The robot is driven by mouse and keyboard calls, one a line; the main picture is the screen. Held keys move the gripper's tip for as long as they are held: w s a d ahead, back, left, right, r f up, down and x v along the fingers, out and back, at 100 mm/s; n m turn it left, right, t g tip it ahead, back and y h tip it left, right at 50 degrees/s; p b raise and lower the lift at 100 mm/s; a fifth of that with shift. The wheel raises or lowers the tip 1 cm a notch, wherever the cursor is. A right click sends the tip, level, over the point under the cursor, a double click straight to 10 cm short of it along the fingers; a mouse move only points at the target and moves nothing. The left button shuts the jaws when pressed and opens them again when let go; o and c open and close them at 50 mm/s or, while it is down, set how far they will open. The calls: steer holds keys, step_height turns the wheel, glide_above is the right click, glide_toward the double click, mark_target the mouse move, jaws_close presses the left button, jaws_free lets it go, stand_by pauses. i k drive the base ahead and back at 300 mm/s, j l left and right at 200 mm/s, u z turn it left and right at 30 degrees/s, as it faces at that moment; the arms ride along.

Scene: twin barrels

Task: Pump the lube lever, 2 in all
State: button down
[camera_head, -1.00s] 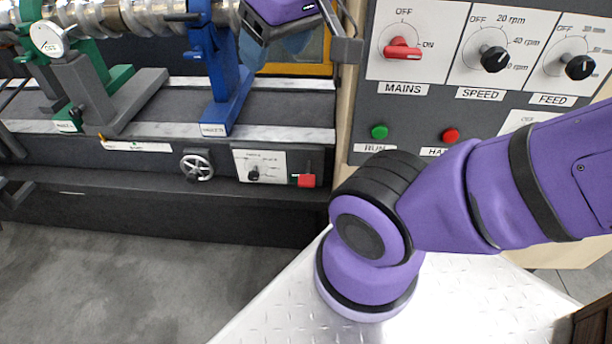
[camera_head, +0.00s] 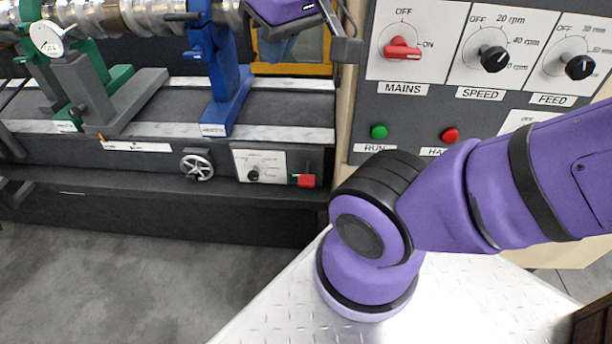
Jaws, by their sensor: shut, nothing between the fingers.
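A small red block with a short dark upright piece (camera_head: 304,180) sits at the right end of the machine bed's front, beside a white dial plate (camera_head: 259,166). It may be the lube lever; its label is too small to read. A purple piece of my arm (camera_head: 284,10) shows at the top edge, above and well apart from the red block. Nothing touches the red block.
A spoked handwheel (camera_head: 197,165) is left of the dial plate. A blue rest (camera_head: 228,85) stands on the bed. The control panel (camera_head: 355,100) with red switch (camera_head: 402,50), knobs and buttons is right. My purple arm crosses the lower right.

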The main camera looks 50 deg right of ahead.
mark_target(307, 181)
steer(key=i+j, duration=1.65)
steer(key=z, duration=2.85)
steer(key=k+l, duration=0.05)
